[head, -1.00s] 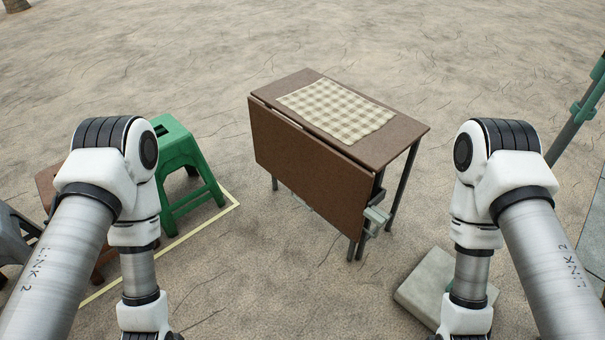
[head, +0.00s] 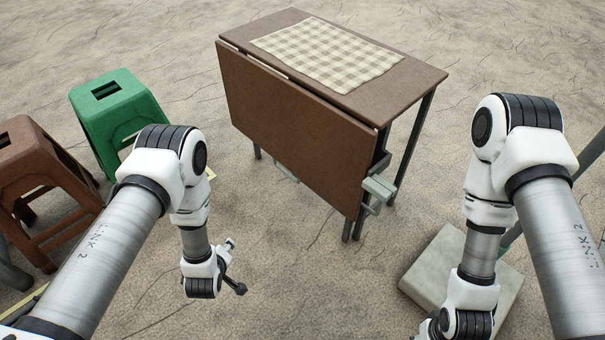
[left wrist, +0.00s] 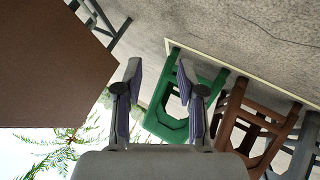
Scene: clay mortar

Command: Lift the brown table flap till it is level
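The brown table (head: 420,72) stands ahead of me with a checked cloth on its top. Its brown flap (head: 290,125) hangs down steeply on the side facing me. A grey-green bracket-like piece (head: 378,190) shows near the flap's lower right corner. In the left wrist view the flap (left wrist: 60,65) fills the upper left. My left gripper (left wrist: 160,72) is open and empty there, with its two fingers apart and the flap off to their left. In the head view my left arm ends low, left of the flap and apart from it. My right gripper is hidden below the picture's bottom edge.
A green stool (head: 118,105) and a brown stool (head: 45,165) stand at the left, beside my left arm. A pale slab (head: 425,280) lies on the ground by my right arm. Bare cracked ground lies in front of the flap.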

